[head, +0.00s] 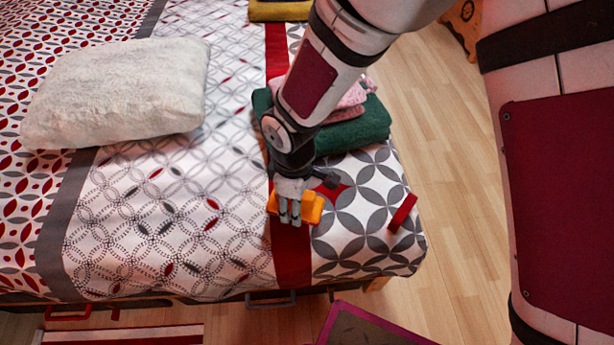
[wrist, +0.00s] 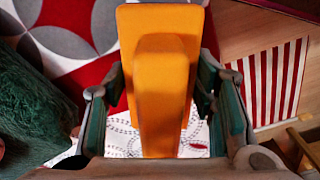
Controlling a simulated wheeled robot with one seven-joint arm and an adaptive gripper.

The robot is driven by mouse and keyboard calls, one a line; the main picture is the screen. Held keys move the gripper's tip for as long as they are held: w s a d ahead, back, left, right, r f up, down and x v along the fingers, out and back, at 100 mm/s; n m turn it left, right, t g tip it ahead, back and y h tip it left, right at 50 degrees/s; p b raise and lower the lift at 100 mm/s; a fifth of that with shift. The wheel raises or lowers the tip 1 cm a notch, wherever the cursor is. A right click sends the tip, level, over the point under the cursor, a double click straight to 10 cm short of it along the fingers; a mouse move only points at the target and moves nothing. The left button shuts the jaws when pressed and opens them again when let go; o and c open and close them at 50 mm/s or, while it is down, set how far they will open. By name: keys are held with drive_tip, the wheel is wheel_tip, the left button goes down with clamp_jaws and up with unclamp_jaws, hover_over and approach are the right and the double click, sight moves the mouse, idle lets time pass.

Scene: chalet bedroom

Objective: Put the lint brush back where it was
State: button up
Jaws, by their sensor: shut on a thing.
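The orange lint brush, a flat block with a raised middle ridge, shows in the head view (head: 313,206) and fills the middle of the wrist view (wrist: 160,100). My gripper (head: 290,211) is shut on it, one finger on each side in the wrist view. In the head view it is over the red stripe near the front edge of the bed (head: 345,250). I cannot tell how far it is above the cover. The underside of the brush is hidden.
A small red object (head: 403,212) lies at the bed's right edge. Folded green towels (head: 360,129) with pink cloth on top lie behind my gripper. A white fluffy pillow (head: 120,90) is at the left. A striped rug (head: 120,335) is on the floor in front. Bed cover left of my gripper is clear.

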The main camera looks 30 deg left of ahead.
drive_tip(key=shift+w+a, duration=0.25)
drive_tip(key=shift+w, duration=0.2)
drive_tip(key=shift+f+b, duration=0.55)
drive_tip(key=shift+f, duration=1.25)
drive_tip(key=shift+f, duration=0.1)
drive_tip(key=o, duration=1.3)
wheel_tip(320, 180, up, 12)
drive_tip(key=p, duration=0.2)
drive_tip(key=shift+p, duration=0.35)
